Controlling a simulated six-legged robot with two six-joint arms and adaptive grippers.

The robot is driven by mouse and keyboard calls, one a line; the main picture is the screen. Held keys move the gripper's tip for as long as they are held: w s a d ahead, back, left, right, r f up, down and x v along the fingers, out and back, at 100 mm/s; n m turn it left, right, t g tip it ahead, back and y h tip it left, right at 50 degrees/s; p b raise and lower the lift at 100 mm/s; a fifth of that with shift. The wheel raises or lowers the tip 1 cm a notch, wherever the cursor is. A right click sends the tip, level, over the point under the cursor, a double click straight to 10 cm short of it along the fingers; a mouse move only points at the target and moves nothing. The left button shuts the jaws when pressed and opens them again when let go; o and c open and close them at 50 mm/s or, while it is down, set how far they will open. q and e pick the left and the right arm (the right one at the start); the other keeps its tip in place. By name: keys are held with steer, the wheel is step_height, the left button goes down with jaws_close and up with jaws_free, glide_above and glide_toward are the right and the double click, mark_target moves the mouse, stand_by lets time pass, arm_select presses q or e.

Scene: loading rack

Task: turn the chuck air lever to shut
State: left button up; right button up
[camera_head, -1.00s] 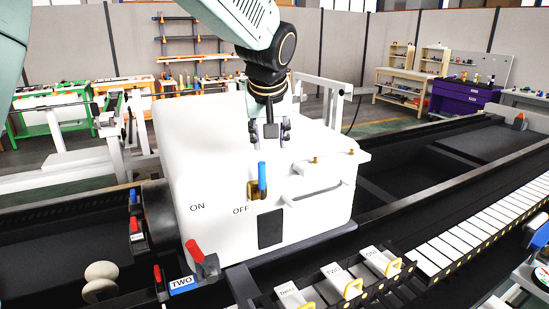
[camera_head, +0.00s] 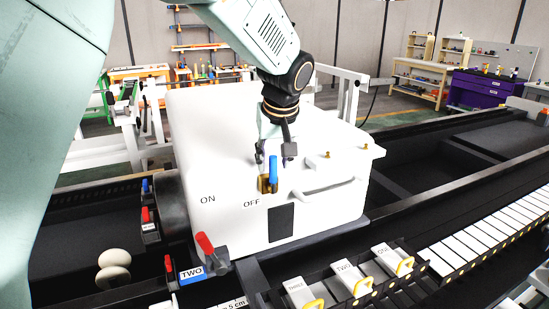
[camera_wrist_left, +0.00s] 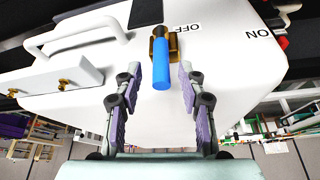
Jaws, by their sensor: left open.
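The chuck air lever has a blue handle (camera_head: 273,170) on a brass fitting (camera_head: 266,186), mounted on the front of a white housing (camera_head: 225,140). The handle points upright in the head view, above and right of the OFF label (camera_head: 252,203); the ON label (camera_head: 208,199) is farther left. My left gripper (camera_head: 274,158) is open, with its fingers either side of the handle's upper end. In the left wrist view, the handle (camera_wrist_left: 161,68) lies between the spread fingers (camera_wrist_left: 158,88), with gaps on both sides. My right gripper is not in view.
A white grab handle (camera_head: 325,190) sticks out right of the lever. A red-handled lever (camera_head: 205,244) stands below left by a blue TWO label. A rack with several numbered plates (camera_head: 345,275) lies in front. Black rails run at both sides.

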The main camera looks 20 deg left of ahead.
arm_select(q)
steer(key=shift+w+a+f, duration=0.1)
steer(key=shift+a+f, duration=0.1)
steer(key=shift+f, duration=0.15)
steer(key=shift+c, duration=0.2)
steer(key=shift+d, duration=0.1)
steer(key=c, duration=0.5)
jaws_close()
